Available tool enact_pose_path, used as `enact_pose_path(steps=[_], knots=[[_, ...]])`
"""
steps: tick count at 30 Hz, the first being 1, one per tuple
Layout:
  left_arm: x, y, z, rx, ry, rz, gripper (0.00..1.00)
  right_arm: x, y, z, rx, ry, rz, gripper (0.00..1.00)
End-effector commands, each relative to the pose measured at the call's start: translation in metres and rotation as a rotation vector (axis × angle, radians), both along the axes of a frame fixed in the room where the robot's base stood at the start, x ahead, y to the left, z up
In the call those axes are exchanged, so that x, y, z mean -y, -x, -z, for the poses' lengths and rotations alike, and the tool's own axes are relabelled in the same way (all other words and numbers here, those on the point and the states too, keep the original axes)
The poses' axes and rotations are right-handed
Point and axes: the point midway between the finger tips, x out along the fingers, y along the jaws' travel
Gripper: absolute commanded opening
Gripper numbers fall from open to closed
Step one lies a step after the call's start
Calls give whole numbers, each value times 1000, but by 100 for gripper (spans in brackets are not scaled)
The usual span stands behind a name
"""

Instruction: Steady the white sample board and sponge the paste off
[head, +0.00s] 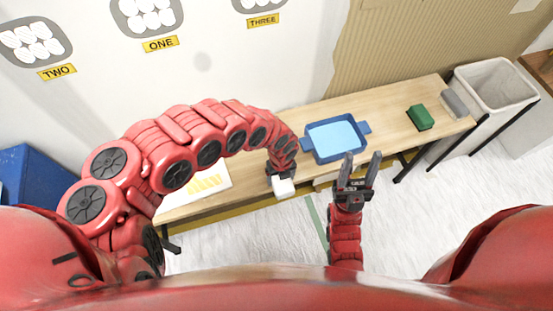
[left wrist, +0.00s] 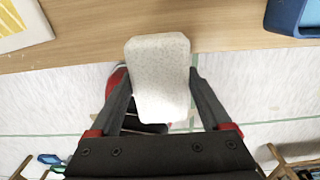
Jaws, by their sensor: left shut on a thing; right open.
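The white sample board (head: 222,176) lies on the left part of the wooden table, with yellow paste on it, partly hidden by my left arm. Its corner shows at the top left of the left wrist view (left wrist: 42,30). My left gripper (head: 283,180) is shut on a white speckled sponge (head: 285,189), which fills the space between the fingers in the left wrist view (left wrist: 160,78). The sponge is near the table's front edge, right of the board and apart from it. My right gripper (head: 361,168) is open and empty, in front of the blue tray, fingers pointing toward the table.
A blue tray (head: 309,143) with a light blue inside stands mid-table. A green block (head: 420,117) and a grey block (head: 455,103) lie at the right. A pale bin (head: 497,88) stands beyond the right end. Bare tabletop (head: 385,117) lies between tray and green block.

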Motion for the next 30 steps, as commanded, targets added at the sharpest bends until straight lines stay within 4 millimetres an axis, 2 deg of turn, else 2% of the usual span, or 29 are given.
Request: enact_pose_path(steps=[3,12,26,30], knots=[[-2,-28,3,1,4,-4,24,0,0,2,0,0,0,50],[-7,-75,7,1,4,-1,24,0,0,6,0,0,0,50],[-13,-104,13,0,-1,1,24,0,0,21,0,0,0,50],[-13,-103,30,-2,-2,1,24,0,0,27,0,0,0,50]])
